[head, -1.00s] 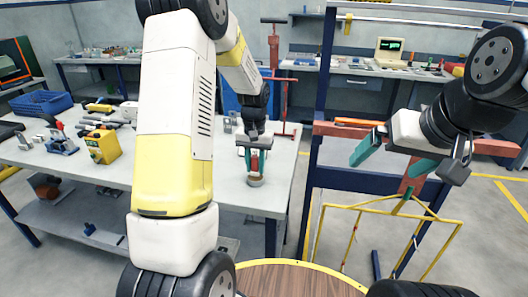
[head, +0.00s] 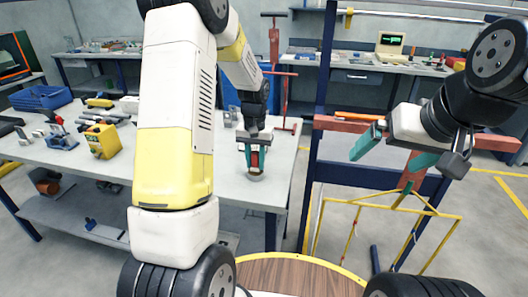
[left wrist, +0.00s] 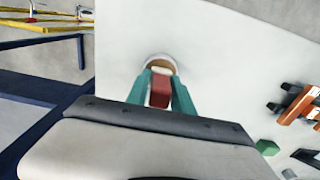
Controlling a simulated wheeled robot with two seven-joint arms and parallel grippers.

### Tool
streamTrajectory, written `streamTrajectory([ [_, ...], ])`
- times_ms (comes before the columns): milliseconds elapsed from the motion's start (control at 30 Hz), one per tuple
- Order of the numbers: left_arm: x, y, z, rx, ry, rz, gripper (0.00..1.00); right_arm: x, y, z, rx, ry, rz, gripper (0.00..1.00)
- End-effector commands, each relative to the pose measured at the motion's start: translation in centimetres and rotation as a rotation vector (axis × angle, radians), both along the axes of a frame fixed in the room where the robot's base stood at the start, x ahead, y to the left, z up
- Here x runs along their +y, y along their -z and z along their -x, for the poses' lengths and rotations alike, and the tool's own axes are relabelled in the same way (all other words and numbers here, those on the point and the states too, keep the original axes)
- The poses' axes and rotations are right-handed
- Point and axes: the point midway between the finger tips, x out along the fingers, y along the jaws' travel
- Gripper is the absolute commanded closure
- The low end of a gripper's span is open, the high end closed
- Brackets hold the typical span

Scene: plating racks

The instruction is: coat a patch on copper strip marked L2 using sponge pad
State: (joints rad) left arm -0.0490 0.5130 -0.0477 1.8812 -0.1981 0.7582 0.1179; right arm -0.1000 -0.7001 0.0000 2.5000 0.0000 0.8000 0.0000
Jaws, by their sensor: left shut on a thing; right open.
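My left gripper (head: 254,150) is shut on the reddish-brown grip of the sponge pad (head: 254,158), over the front right corner of the white table. The grip also shows between the teal fingers in the left wrist view (left wrist: 160,93). A round, pale tan-rimmed part (left wrist: 161,62) shows at the fingertips; I cannot tell whether it touches the table. My right gripper (head: 396,155) is open and empty, in front of the rack on the right. I can read no L2 mark, and cannot identify the copper strip.
The white table (head: 228,180) holds a yellow box (head: 102,141), a blue bin (head: 42,98) and small tools. A blue-legged rack with a reddish crossbar (head: 345,125) stands right of it. A yellow wire frame (head: 400,205) hangs below. Floor shows between table and rack.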

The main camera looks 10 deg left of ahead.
Motion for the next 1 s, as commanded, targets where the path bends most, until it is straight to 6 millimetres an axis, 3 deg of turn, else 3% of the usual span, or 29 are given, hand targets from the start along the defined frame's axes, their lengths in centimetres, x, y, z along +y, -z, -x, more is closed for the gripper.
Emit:
streamTrajectory([
  [1000, 0.02, 0.84, 0.02, 0.001, 0.000, 0.000, 1.00, 0.00, 0.00, 0.00, 0.000, 0.000, 0.000, 0.00],
])
